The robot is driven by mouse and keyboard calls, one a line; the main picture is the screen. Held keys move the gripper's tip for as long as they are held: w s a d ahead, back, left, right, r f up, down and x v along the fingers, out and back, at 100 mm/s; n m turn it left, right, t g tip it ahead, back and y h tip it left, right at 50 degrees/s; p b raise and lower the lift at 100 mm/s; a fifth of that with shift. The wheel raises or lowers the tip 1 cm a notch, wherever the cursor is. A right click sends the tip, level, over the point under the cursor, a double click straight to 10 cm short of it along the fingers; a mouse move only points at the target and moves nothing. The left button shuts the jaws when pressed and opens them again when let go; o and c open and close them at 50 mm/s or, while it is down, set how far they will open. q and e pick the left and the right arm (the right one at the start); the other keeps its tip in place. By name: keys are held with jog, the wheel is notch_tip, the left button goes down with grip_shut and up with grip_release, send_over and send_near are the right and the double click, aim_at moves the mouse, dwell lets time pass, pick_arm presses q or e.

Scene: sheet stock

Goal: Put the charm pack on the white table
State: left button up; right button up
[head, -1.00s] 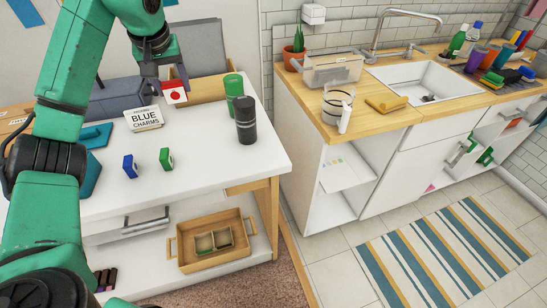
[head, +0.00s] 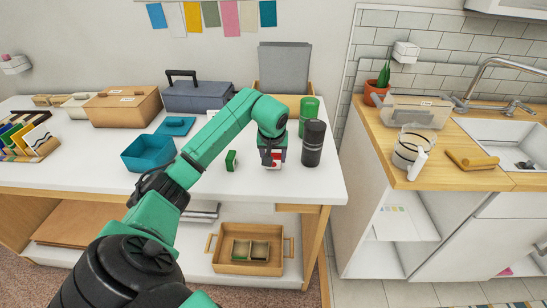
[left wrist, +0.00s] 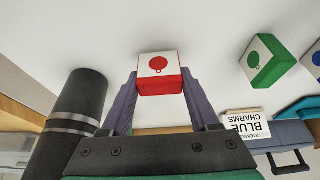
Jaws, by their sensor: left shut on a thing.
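The charm pack, a small white box with red sides and a red charm mark (left wrist: 159,66), is between the fingers of my left gripper (left wrist: 160,82) in the left wrist view. In the head view the pack (head: 276,156) shows just under my left gripper (head: 271,150), low over the right part of the white table (head: 310,185). I cannot tell whether the pack touches the tabletop. The gripper is shut on it. My right gripper is not in view.
A black bottle (head: 313,143) and green can (head: 308,115) stand close right of the gripper. A green-sided box (head: 231,160) stands to its left; a blue-sided one (left wrist: 316,58) shows in the wrist view. A teal bin (head: 147,155) and grey toolbox (head: 199,97) are further left.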

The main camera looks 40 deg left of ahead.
pick_arm(q)
jog(key=shift+f, duration=0.3)
jog(key=shift+f, duration=0.1)
jog(key=o, duration=1.3)
jog(key=shift+d+r, duration=0.1)
jog(key=shift+r, duration=0.15)
jog(key=v, duration=1.1)
jog(key=shift+s+d+r+b, duration=0.1)
jog(key=shift+d+r+b, duration=0.05)
jog(key=shift+r+b, duration=0.25)
jog(key=shift+f, duration=0.1)
